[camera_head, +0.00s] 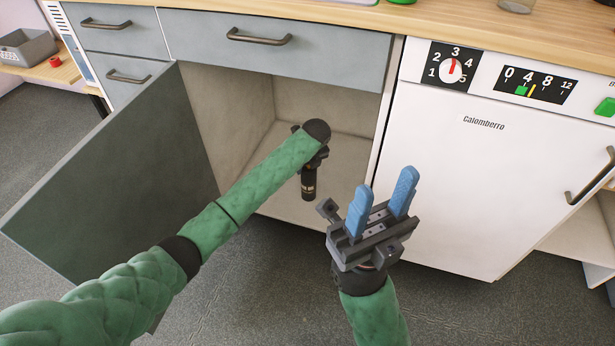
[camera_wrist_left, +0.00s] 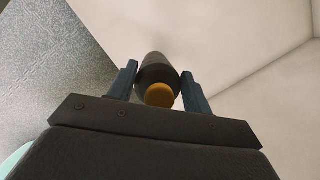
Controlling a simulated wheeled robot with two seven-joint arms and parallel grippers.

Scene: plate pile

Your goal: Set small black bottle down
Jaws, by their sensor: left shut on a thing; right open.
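The small black bottle (camera_head: 309,184) is upright inside the open cabinet, near the front edge of its floor. My left gripper (camera_head: 313,160) reaches into the cabinet and is shut on the bottle's upper part; my wrist hides much of the grip in the head view. In the left wrist view the bottle (camera_wrist_left: 155,70), with an orange-brown cap, sits between the two blue fingers (camera_wrist_left: 159,88). I cannot tell whether its base touches the cabinet floor. My right gripper (camera_head: 383,203) is open and empty in front of the white appliance.
The cabinet floor (camera_head: 346,160) around the bottle is bare. The grey cabinet door (camera_head: 115,180) stands open at the left. A white dishwasher-like appliance (camera_head: 490,180) is at the right, under a wooden countertop (camera_head: 480,35). A drawer (camera_head: 275,50) sits above the opening.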

